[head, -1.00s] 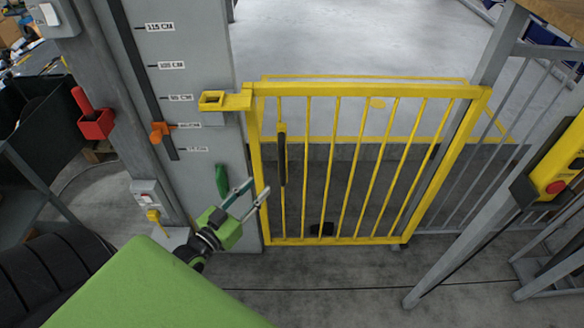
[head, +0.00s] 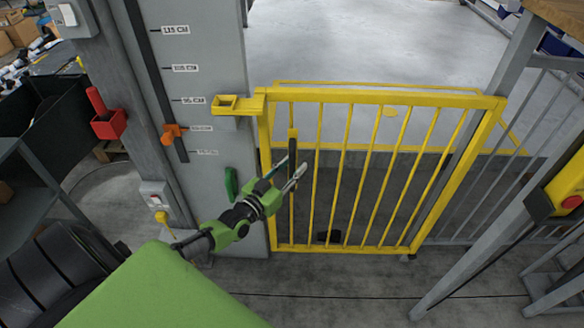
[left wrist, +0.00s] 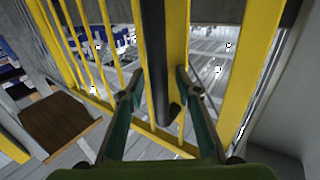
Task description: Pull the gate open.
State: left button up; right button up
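The yellow gate (head: 385,97) stands upright across the opening, its left edge by the grey post and its right edge by a slanting frame leg. Its vertical dark handle (head: 292,147) is on the left part of the gate, partly hidden by my gripper. My left gripper (head: 294,170) is open at the handle's height. In the left wrist view, the handle (left wrist: 156,60) and a yellow bar lie between its two separated fingers (left wrist: 158,88); contact is not visible. A yellow bracket (head: 237,104) joins the gate's top left corner area to the post. My right gripper is out of view.
The grey post (head: 205,70) with height labels stands left of the gate, with an orange marker (head: 173,132) and a green handle (head: 231,183). Grey railing and a yellow box with a red button (head: 571,201) are at right. Open floor lies beyond the gate.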

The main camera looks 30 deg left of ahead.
pick_arm(q)
grip_shut()
jog(key=shift+d, duration=0.15)
